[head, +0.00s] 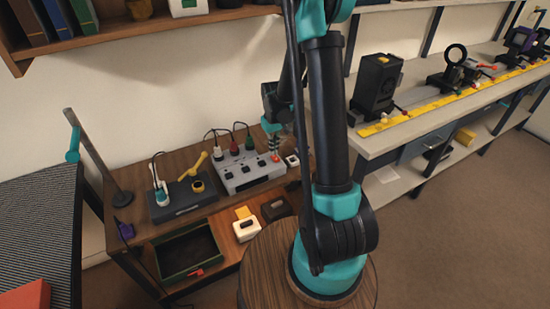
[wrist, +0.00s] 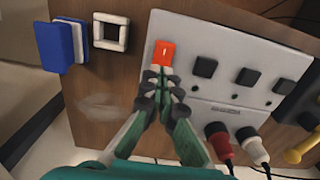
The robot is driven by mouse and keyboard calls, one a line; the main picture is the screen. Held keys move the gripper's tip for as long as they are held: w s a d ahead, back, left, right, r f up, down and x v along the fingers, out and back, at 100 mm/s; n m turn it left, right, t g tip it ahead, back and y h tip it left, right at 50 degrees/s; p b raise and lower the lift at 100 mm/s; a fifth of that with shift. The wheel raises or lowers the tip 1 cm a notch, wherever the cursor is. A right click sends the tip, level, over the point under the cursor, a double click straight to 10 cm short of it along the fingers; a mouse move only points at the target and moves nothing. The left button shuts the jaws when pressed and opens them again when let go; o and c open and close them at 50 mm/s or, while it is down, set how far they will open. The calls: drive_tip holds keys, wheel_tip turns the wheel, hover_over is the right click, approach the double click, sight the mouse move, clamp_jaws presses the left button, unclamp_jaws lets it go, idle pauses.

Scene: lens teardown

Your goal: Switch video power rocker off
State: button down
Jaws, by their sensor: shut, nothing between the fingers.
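The orange video power rocker (wrist: 164,53), with a white mark on its face, sits at one end of a light grey panel box (wrist: 222,48). In the head view the grey box (head: 240,186) stands on the wooden bench, with the red rocker (head: 276,158) at its right end. My gripper (wrist: 158,72) is shut and empty, its fingertips right at the rocker's near edge. I cannot tell whether they touch it. In the head view my gripper (head: 274,150) is above the box's right end, partly hidden by my arm.
Several black switches (wrist: 205,67) line the same panel. Red (wrist: 219,142) and white (wrist: 250,143) plugs stand beside them. A dark box (head: 182,199) stands left of the grey box.

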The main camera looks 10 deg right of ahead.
sight(274, 156)
drive_tip(key=shift+r, duration=2.8)
drive_tip(key=shift+s, duration=0.1)
drive_tip(key=s+d+r+m+t, duration=0.1)
drive_tip(key=s+d+t, duration=0.1)
drive_tip(key=s, duration=0.9)
drive_tip(key=s+d+r+m+t, duration=0.2)
drive_tip(key=s, duration=0.8)
drive_tip(key=shift+s+m, duration=0.3)
drive_tip(key=shift+s, duration=0.1)
